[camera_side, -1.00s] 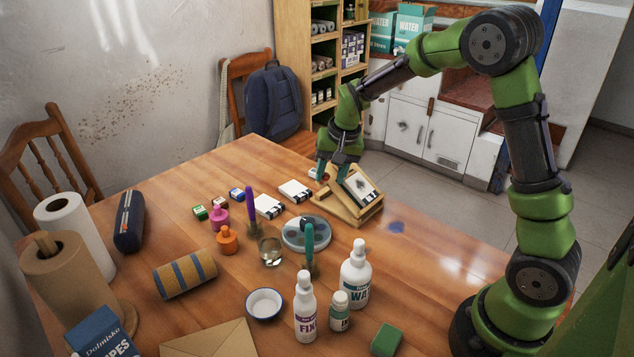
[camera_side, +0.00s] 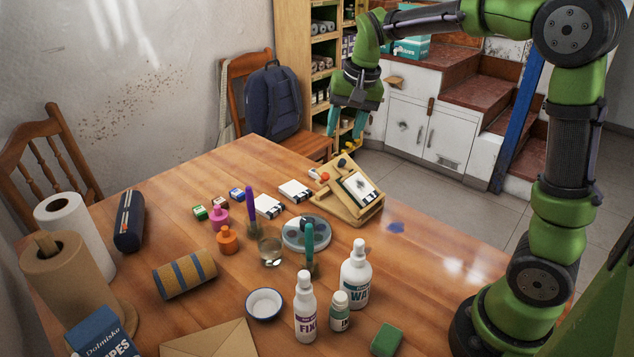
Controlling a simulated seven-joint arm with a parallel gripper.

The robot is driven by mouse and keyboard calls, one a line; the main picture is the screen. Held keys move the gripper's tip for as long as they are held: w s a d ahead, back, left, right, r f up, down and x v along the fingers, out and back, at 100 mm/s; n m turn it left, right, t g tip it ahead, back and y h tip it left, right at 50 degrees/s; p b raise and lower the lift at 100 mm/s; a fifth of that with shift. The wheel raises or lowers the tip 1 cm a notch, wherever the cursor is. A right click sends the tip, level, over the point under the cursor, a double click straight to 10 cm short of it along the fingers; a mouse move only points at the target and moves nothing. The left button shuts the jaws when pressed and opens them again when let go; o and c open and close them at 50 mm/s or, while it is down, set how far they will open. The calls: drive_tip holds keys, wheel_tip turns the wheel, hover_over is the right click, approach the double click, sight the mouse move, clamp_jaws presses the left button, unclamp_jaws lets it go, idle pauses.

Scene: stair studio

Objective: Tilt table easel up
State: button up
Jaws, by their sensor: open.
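The table easel (camera_side: 372,208) is a small wooden stand near the far right edge of the table. Its board leans back at a low slant and carries a white card (camera_side: 359,187) with a dark leaf-like print. My gripper (camera_side: 346,134) is above and behind the easel, pointing down, with its two green fingers apart and nothing between them. It does not touch the easel. The easel's rear support is hidden behind the board.
White cards, small paint boxes, a round palette (camera_side: 306,235) and a glass (camera_side: 270,250) stand left of the easel. Bottles (camera_side: 355,275) stand in front. A chair (camera_side: 238,80) with a backpack stands behind.

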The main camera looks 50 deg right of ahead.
drive_tip(key=shift+v, duration=1.6)
drive_tip(key=s+a+f+n+t+y, duration=0.1)
drive_tip(key=s+a+n+t, duration=0.1)
drive_tip(key=s+a, duration=0.3)
drive_tip(key=s+a+f+n+t+y, duration=0.1)
drive_tip(key=s+a, duration=0.4)
drive_tip(key=s, duration=0.7)
drive_tip(key=shift+s+a+f+n+t, duration=0.3)
drive_tip(key=shift+n+t, duration=0.3)
drive_tip(key=shift+n, duration=0.4)
drive_tip(key=shift+c, duration=0.3)
